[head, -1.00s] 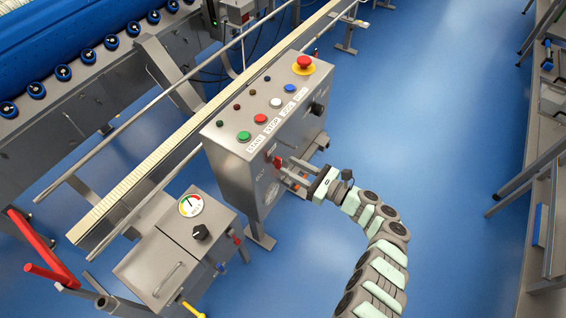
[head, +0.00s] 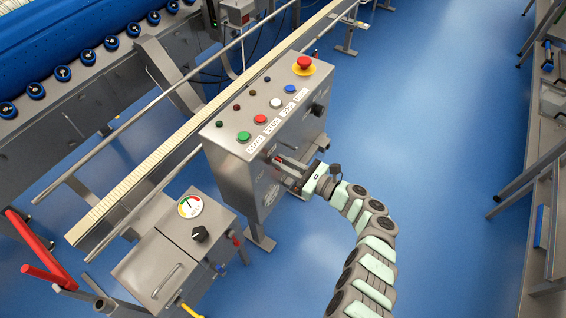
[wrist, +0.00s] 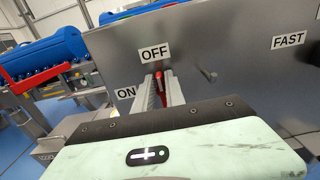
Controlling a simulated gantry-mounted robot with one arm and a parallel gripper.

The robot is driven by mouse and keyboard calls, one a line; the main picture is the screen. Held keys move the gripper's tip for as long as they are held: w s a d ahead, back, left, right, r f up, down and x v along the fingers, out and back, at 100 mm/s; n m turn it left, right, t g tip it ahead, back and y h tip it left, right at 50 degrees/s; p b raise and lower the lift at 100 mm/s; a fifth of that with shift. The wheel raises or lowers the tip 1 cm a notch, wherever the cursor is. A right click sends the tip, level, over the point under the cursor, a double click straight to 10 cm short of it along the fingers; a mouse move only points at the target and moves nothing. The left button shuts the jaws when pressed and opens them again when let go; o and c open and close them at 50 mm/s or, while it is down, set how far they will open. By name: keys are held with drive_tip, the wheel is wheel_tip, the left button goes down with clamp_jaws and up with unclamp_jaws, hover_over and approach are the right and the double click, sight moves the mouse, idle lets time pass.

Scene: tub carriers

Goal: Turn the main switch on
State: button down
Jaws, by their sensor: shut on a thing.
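The main switch has a red handle (wrist: 168,84), seen in the wrist view on the side of the steel control box (head: 232,178). An OFF label (wrist: 154,52) is above it and an ON label (wrist: 125,92) is to its left. My gripper (wrist: 163,88) is shut on the red handle, with one finger on each side. The part of the handle that shows stands roughly upright below the OFF label; its base is hidden by the fingers.
The box top carries buttons, including a green one (head: 243,136) and a red emergency stop (head: 303,63). A black knob (head: 317,108) is further along the same side. A lower steel cabinet with a gauge (head: 190,206) stands at the front left. Blue floor to the right is clear.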

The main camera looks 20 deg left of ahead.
drive_tip(key=shift+s+f+n, duration=0.15)
drive_tip(key=shift+n, duration=0.45)
idle(0.6)
drive_tip(key=n+b, duration=0.3)
drive_tip(key=n, duration=0.1)
drive_tip(key=s+f+n+b, duration=0.1)
drive_tip(key=n+b, duration=0.2)
drive_tip(key=n, duration=0.2)
drive_tip(key=f+n+b, duration=0.1)
drive_tip(key=n+b, duration=0.3)
drive_tip(key=n, duration=0.1)
drive_tip(key=shift+s+a+f, duration=0.1)
drive_tip(key=shift+s+f, duration=0.05)
drive_tip(key=shift+s, duration=0.15)
drive_tip(key=shift+n+b, duration=1)
drive_tip(key=shift+n, duration=0.2)
drive_tip(key=c, duration=1.6)
unclamp_jaws()
drive_tip(key=shift+c, duration=0.2)
drive_tip(key=shift+o, duration=0.8)
drive_tip(key=shift+w+r, duration=0.1)
drive_tip(key=shift+r, duration=0.2)
